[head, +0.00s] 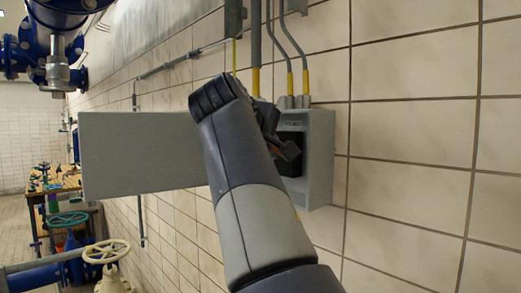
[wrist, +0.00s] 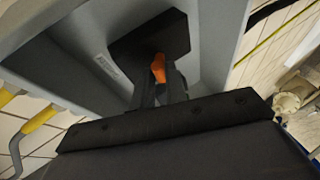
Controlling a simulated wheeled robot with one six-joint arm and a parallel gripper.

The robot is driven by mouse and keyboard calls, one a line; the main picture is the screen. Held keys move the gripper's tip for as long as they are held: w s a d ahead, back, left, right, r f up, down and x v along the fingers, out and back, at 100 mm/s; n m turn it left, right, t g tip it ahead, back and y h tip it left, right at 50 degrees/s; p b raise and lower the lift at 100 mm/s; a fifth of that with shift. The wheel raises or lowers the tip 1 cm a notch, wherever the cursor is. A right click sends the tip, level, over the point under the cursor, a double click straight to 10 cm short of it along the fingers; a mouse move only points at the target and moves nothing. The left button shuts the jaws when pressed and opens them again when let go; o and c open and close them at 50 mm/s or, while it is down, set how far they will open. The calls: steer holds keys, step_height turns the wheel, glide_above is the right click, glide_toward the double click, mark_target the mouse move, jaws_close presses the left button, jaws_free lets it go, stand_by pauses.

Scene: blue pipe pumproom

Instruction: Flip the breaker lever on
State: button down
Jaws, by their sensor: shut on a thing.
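The grey breaker box (head: 320,155) is on the tiled wall, with its door (head: 138,155) swung open to the left. In the wrist view the orange breaker lever (wrist: 158,66) stands out from a black breaker block (wrist: 128,50) inside the box. My gripper (wrist: 160,84) is at the block, its two dark fingers shut on the lever, one on each side. In the head view my gripper (head: 284,150) reaches into the box opening. My arm and gripper hide the lever and most of the inside there.
Grey conduits with yellow ends (head: 304,80) enter the box from above. Blue pipes (head: 70,20) hang at upper left. A cream handwheel (head: 106,251) and a wooden workbench (head: 50,187) stand at lower left. The wall right of the box is bare.

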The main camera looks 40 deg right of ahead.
stand_by(0.3)
steer(key=c, duration=1.4)
jaws_free()
steer(key=shift+c, duration=0.2)
steer(key=v, duration=1)
steer(key=shift+s+a+r+b, duration=0.2)
steer(key=shift+a+r+b, duration=0.05)
steer(key=shift+b, duration=0.1)
steer(key=x, duration=1.1)
steer(key=shift+f+p, duration=0.1)
steer(key=shift+p, duration=0.25)
steer(key=shift+a, duration=0.1)
